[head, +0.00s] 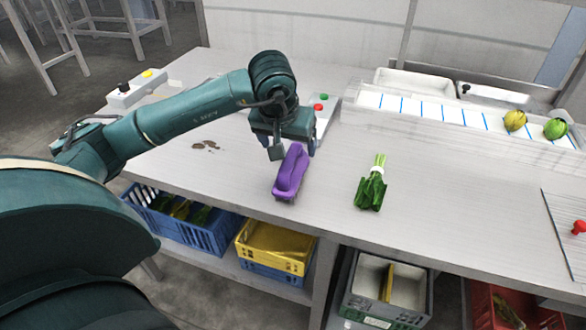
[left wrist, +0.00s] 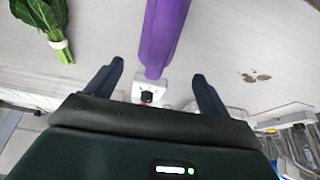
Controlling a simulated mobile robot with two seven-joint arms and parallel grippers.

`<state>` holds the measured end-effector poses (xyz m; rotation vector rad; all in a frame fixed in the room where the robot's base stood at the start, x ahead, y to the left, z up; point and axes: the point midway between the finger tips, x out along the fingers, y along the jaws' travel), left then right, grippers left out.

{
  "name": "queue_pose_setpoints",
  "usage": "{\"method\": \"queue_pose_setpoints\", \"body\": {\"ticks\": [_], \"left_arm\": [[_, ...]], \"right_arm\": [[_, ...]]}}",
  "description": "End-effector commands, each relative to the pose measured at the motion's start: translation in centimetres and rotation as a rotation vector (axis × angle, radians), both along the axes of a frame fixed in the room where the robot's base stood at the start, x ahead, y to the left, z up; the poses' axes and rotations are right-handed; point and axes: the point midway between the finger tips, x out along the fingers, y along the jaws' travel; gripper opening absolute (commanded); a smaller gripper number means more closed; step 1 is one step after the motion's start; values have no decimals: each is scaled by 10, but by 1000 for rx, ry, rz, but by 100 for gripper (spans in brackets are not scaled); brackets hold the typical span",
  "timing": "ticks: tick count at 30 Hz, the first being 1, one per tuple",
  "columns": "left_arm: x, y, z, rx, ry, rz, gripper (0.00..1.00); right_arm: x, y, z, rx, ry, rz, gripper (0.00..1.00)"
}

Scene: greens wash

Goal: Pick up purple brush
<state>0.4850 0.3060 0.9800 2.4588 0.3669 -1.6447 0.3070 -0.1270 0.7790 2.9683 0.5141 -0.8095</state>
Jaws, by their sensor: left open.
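The purple brush (head: 290,172) lies on the table near its front edge, in the middle of the head view. My left gripper (head: 294,150) is over the brush's far end, pointing down, with a finger to either side. It is open. In the left wrist view the purple brush (left wrist: 162,35) runs from the top edge down to the gap between the two fingers of the gripper (left wrist: 160,75). I see no contact between the fingers and the brush. My right gripper is not in view.
A bunch of leafy greens (head: 371,185) lies right of the brush. A conveyor-like tray (head: 430,108) with two round vegetables stands at the back right. Small brown spots (head: 205,145) mark the table at left. A control box with buttons (head: 321,104) is behind the gripper. Crates (head: 278,250) sit below.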

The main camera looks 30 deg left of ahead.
Motion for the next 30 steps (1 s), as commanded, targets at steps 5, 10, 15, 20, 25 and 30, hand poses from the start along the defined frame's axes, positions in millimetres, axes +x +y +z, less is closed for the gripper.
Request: {"method": "queue_pose_setpoints", "body": {"ticks": [5, 10, 15, 20, 25, 30], "left_arm": [[5, 1, -13, -2, 0, -1, 81], [9, -1, -32, -3, 4, -1, 81], [17, 0, -55, -4, 2, 0, 81], [21, 1, -63, -3, -1, 0, 81], [21, 1, -63, -2, -2, -1, 81], [21, 1, -63, -2, -2, -1, 68]], "right_arm": [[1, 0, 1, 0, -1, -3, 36], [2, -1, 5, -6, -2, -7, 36], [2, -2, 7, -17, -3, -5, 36], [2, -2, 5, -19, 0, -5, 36], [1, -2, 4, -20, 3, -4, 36], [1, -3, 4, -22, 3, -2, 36]]}}
